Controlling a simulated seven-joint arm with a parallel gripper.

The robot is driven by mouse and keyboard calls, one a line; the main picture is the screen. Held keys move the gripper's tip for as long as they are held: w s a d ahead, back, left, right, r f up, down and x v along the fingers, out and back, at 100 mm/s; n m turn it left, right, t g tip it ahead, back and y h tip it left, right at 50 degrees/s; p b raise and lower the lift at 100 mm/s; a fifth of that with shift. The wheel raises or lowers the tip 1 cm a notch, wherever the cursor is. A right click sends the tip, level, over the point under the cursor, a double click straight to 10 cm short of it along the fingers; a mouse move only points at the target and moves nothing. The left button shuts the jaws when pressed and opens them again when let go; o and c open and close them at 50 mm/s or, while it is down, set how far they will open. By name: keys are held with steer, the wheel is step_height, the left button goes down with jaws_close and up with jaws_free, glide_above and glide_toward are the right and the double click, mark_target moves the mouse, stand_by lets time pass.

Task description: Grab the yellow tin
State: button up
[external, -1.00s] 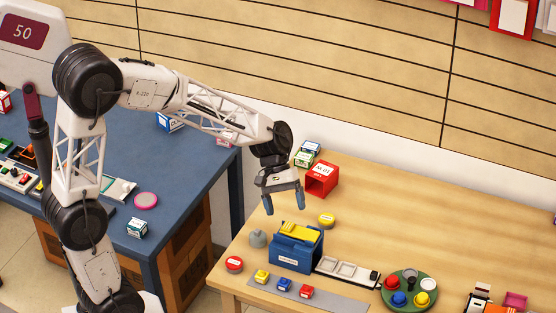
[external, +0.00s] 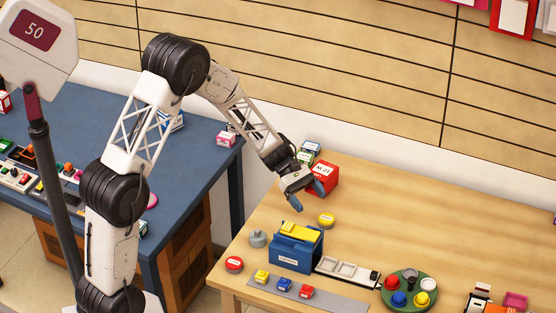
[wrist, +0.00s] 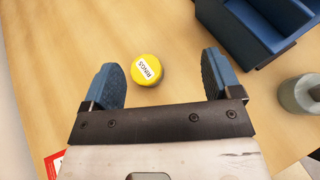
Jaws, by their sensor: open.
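The yellow tin (external: 327,220) is a small round tin standing on the wooden table, behind the blue box. In the wrist view the yellow tin (wrist: 147,70) has a white label with dark lettering. My gripper (external: 308,197) is open and empty, above the table and a little left of and behind the tin. In the wrist view the tin shows between the two blue fingertips of my gripper (wrist: 161,72), slightly nearer the left one and apart from both. How high the fingers are above the tin is hard to tell.
The blue box (external: 290,256) with a yellow item on top stands in front of the tin. A grey weight (external: 258,238) and a red tin (external: 234,264) stand left of it. A red box (external: 324,176) is close behind my gripper. The table right of the tin is clear.

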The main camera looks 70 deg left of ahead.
mark_target(325, 216)
steer(key=a+f+n, duration=0.1)
steer(key=w+a+f+t, duration=0.1)
steer(key=a+f, duration=0.1)
steer(key=w+a+f+n, duration=0.1)
steer(key=shift+a+f+n+t+h, duration=0.3)
steer(key=shift+a+f+t, duration=0.05)
steer(key=shift+f+t, duration=0.05)
steer(key=shift+d, duration=0.1)
steer(key=shift+x, duration=1.2)
steer(key=shift+d, duration=0.1)
steer(key=shift+x, duration=2.5)
steer(key=shift+s, duration=0.1)
steer(key=shift+c, duration=0.2)
steer(key=c, duration=1)
